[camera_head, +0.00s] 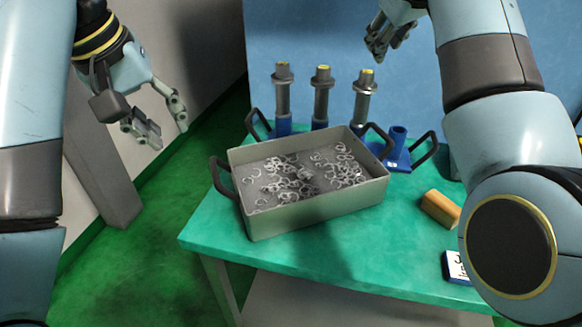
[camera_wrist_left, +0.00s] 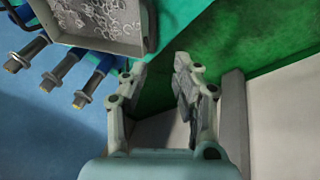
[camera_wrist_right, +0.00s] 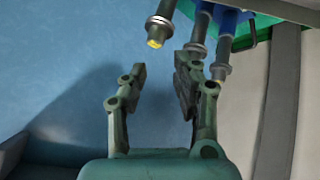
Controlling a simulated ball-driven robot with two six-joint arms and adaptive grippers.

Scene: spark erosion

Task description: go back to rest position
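My left gripper (camera_head: 160,128) hangs in the air left of the green table (camera_head: 330,255), over the green floor. It is open and empty, as the left wrist view (camera_wrist_left: 158,85) also shows. My right gripper (camera_head: 381,40) is in the air in front of the blue wall, above and behind the tool holders at the table's back. It is open with nothing between its fingers in the right wrist view (camera_wrist_right: 160,85). Its fingers are small in the head view.
A metal tray (camera_head: 315,208) of shiny ring-shaped parts stands on the table. Three grey tool holders (camera_head: 321,100) stand upright in blue bases behind it. An empty blue socket (camera_head: 397,145), an orange-brown block (camera_head: 440,208) and a blue-white box (camera_head: 456,267) are at right.

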